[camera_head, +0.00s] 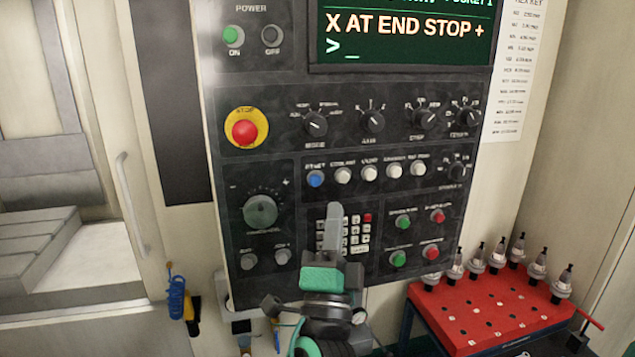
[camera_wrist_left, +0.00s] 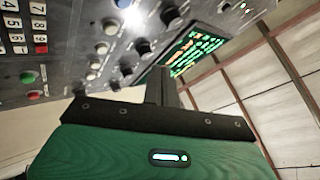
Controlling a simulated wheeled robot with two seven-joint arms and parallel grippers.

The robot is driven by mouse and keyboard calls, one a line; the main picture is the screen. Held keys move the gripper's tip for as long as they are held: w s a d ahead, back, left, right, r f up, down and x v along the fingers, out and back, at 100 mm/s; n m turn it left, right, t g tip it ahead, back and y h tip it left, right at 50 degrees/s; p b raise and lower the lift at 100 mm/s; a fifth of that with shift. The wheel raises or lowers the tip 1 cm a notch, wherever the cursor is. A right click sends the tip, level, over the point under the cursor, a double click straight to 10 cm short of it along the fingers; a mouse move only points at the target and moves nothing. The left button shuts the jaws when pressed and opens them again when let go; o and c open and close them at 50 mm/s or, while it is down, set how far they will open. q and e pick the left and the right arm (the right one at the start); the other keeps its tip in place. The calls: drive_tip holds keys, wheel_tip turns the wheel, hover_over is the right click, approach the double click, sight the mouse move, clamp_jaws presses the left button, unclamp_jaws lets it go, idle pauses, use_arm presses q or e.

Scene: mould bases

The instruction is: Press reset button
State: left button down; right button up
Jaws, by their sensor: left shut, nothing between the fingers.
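The control panel (camera_head: 285,200) stands upright in front of me. The blue reset button (camera_head: 315,179) is at the left end of a row whose other buttons are white. It also shows at the top edge of the left wrist view (camera_wrist_left: 122,3). My left gripper (camera_head: 333,208) comes up from below, its narrow fingers shut and empty. Its tip appears just below and slightly right of the blue button, over the top of the keypad (camera_head: 357,234). The fingers also show in the left wrist view (camera_wrist_left: 162,85), apart from the blue button. My right gripper is out of view.
Knobs and a red emergency stop (camera_head: 245,131) sit above the button row. The screen (camera_head: 405,35) reads "X AT END STOP +". Green and red buttons lie right of the keypad. A red tool rack (camera_head: 490,308) with several tool holders stands at lower right.

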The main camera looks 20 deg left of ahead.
sight(315, 180)
use_arm(q)
drive_tip(key=shift+w, duration=0.1)
drive_tip(key=shift+w+a, duration=0.85)
drive_tip(key=shift+w, duration=0.35)
drive_tip(key=shift+w+a, duration=0.8)
drive_tip(key=shift+w, duration=0.4)
drive_tip(key=shift+w+a, duration=0.85)
drive_tip(key=shift+w, duration=0.35)
drive_tip(key=shift+w+a, duration=0.2)
drive_tip(key=shift+w, duration=0.15)
drive_tip(key=shift+w+a, duration=0.2)
drive_tip(key=shift+w, duration=0.1)
idle(0.3)
drive_tip(key=shift+s+d, duration=0.45)
drive_tip(key=shift+s, duration=0.25)
drive_tip(key=shift+s, duration=0.1)
